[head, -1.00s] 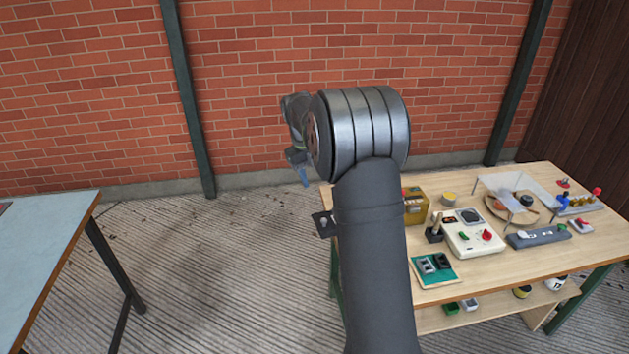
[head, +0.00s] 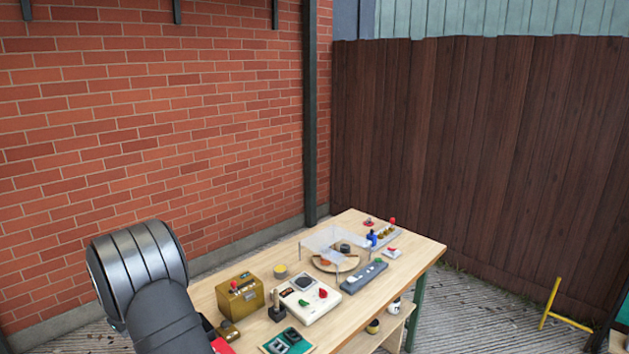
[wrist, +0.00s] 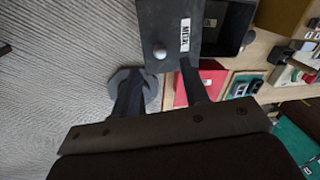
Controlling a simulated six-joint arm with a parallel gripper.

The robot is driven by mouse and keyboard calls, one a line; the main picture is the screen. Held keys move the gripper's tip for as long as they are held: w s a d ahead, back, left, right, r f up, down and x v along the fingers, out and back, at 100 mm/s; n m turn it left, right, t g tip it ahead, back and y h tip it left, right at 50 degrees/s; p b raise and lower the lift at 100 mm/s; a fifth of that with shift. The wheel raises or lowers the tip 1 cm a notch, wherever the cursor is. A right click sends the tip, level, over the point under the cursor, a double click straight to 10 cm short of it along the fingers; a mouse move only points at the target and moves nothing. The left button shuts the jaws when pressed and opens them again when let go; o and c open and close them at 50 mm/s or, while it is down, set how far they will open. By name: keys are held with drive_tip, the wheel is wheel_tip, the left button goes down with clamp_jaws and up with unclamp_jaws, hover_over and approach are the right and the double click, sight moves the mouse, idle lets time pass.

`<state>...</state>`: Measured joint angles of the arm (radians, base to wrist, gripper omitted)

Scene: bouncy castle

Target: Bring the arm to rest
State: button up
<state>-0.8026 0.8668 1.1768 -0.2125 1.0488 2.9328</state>
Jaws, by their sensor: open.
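My gripper (wrist: 160,88) shows in the wrist view with its two dark fingers spread apart and nothing visible between them. A dark plate with a white label (wrist: 185,33) and a round grey knob lies just beyond the fingertips; I cannot tell whether they touch. In the head view my arm, a grey jointed link, stands at the lower left, and my gripper is hidden there.
The wooden table (head: 348,327) carries a brass-coloured box (head: 240,297), a cream control box (head: 308,300), a clear raised cover (head: 330,238) and a grey bar (head: 364,277). A red item (wrist: 209,84) lies close to the right finger. A brick wall stands behind.

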drive_tip(key=shift+w+d+f, duration=0.1)
drive_tip(key=shift+w+f, duration=0.05)
drive_tip(key=shift+f, duration=0.75)
drive_tip(key=shift+w+d+f, duration=0.1)
drive_tip(key=shift+w+f, duration=0.05)
drive_tip(key=shift+f, duration=0.7)
drive_tip(key=shift+w+d+f, duration=0.1)
drive_tip(key=shift+w+f, duration=0.05)
drive_tip(key=shift+f, duration=0.75)
drive_tip(key=shift+a+r, duration=0.1)
